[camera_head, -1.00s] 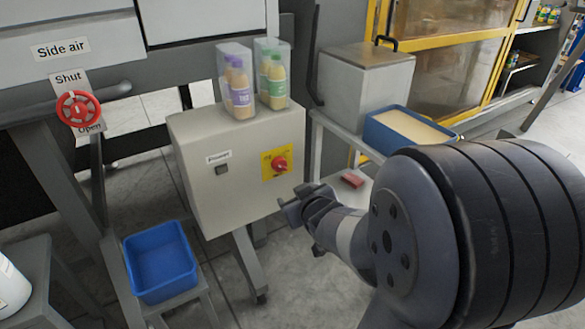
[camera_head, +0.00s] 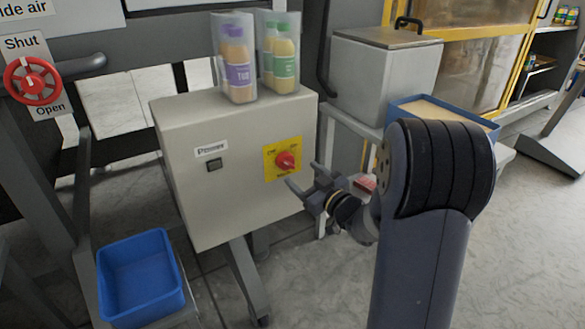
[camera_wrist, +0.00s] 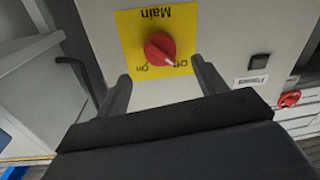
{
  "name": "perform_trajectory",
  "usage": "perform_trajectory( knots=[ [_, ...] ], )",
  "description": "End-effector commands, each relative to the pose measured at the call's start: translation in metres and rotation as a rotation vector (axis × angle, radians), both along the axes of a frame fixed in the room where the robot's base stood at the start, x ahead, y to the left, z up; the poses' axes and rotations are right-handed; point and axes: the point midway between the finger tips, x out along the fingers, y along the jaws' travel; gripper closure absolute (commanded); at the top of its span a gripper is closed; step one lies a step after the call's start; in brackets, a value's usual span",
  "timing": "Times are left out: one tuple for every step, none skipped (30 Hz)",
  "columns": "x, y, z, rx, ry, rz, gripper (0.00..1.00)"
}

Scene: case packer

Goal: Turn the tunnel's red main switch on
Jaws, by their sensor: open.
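The red main switch (camera_head: 285,161) is a round knob on a yellow plate (camera_head: 269,167) on the front of a light grey cabinet (camera_head: 240,205). In the wrist view the knob (camera_wrist: 159,48) shows upside down, with the words Main, On and Off around it. My gripper (camera_head: 303,192) is open and empty, just in front of the cabinet, a little below and right of the knob in the head view. In the wrist view the two fingers (camera_wrist: 160,85) stand either side of and below the knob, apart from it.
A small black button (camera_head: 214,164) sits left of the switch. Bottles in clear packs (camera_head: 239,66) stand on the cabinet. A red side air wheel (camera_head: 33,80) is at the left, a blue bin (camera_head: 140,278) below, and a grey box (camera_head: 385,75) at the right.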

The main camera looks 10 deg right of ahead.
Motion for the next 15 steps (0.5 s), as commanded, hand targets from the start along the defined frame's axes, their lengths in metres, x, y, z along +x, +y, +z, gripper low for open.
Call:
perform_trajectory(
  knots=[
    [0.01, 0.006, -0.002, 0.0, -0.001, 0.004, 0.33],
    [0.015, 0.008, -0.002, -0.001, -0.002, 0.004, 0.33],
    [0.022, 0.011, -0.002, -0.002, -0.001, 0.003, 0.33],
    [0.027, 0.013, -0.002, -0.001, -0.001, 0.002, 0.33],
    [0.032, 0.014, -0.001, -0.001, -0.002, 0.002, 0.33],
    [0.037, 0.017, -0.002, -0.001, -0.001, 0.002, 0.33],
    [0.041, 0.018, -0.001, -0.001, -0.001, 0.002, 0.33],
    [0.044, 0.02, -0.001, -0.001, -0.001, 0.001, 0.33],
    [0.048, 0.021, -0.002, -0.001, 0.001, 0.001, 0.33],
    [0.051, 0.022, -0.001, -0.001, 0.001, 0.0, 0.33],
    [0.053, 0.023, -0.001, -0.001, 0.0, 0.0, 0.33],
    [0.055, 0.024, -0.001, 0.0, 0.0, 0.0, 0.33],
    [0.056, 0.024, 0.0, 0.0, 0.0, 0.0, 0.33],
    [0.057, 0.025, 0.0, 0.0, 0.0, -0.001, 0.33],
    [0.058, 0.025, 0.0, 0.0, 0.0, -0.001, 0.33]
  ],
)
